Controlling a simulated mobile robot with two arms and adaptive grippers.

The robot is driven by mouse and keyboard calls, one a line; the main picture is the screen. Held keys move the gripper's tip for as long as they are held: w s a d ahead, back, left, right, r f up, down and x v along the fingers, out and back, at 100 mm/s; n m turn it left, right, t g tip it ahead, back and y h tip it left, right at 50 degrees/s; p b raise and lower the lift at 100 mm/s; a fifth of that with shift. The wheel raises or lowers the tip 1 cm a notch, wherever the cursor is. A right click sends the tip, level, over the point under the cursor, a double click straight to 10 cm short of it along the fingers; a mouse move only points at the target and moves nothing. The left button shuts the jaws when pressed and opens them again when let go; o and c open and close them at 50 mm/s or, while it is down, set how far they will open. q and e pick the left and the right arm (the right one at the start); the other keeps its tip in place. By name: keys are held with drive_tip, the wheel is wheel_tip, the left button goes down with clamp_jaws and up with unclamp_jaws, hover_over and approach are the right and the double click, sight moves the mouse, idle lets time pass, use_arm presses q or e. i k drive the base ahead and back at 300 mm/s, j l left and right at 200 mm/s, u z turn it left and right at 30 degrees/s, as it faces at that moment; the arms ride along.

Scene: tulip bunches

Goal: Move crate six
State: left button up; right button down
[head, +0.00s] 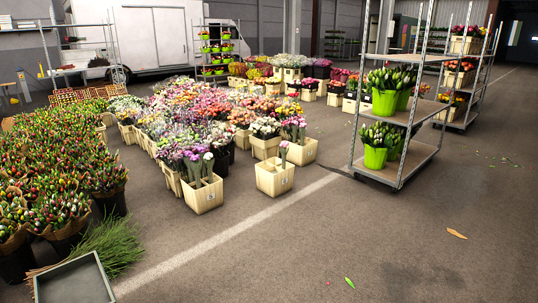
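Several cream crates of flowers stand on the floor in the head view. A third crate (301,153) stands behind the nearest one. The marks are too small to read, so I cannot tell which crate is six. Neither of my grippers is in view.
A metal rack (412,166) with green buckets (375,157) stands right of the crates. Dense tulip bunches (60,165) fill the left side. A grey tray (75,283) is at bottom left. Open floor (330,240) with a few leaves lies in front. A white van (150,35) is behind.

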sight(271, 179)
drive_tip(key=i, duration=5.3)
drive_tip(key=i+z, duration=0.2)
drive_tip(key=i, duration=0.2)
drive_tip(key=i+j+z, duration=0.15)
drive_tip(key=i, duration=0.25)
drive_tip(key=i+j+z, duration=0.2)
drive_tip(key=i, duration=0.2)
